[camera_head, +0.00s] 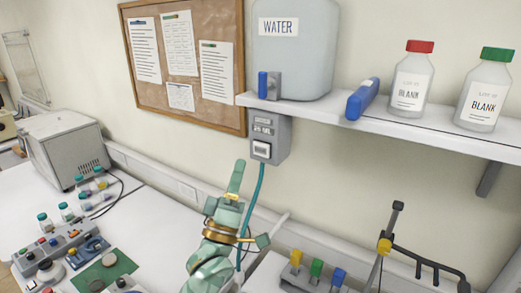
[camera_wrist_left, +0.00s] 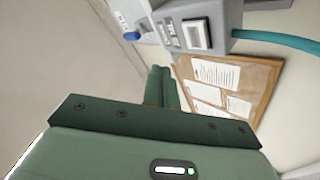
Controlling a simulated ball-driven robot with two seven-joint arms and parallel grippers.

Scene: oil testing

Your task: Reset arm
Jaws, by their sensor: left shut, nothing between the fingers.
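My left gripper (camera_head: 237,178) is raised in front of the wall at the middle of the head view, fingers pointing up. Its fingers are together and hold nothing. In the left wrist view the closed fingers (camera_wrist_left: 161,88) show as two dark green bars side by side. The fingertips appear just left of and below the grey dispenser box (camera_head: 268,138) under the shelf; I cannot tell the exact gap. The dispenser box also shows in the left wrist view (camera_wrist_left: 197,36). My right gripper is not in view.
A shelf (camera_head: 330,112) holds a water tank (camera_head: 295,55), a blue object (camera_head: 363,98) and two BLANK bottles (camera_head: 410,80). A teal hose (camera_head: 256,190) hangs behind my left arm. Control boxes and vials crowd the left bench; a stand (camera_head: 384,246) and coloured-top items (camera_head: 316,270) are at right.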

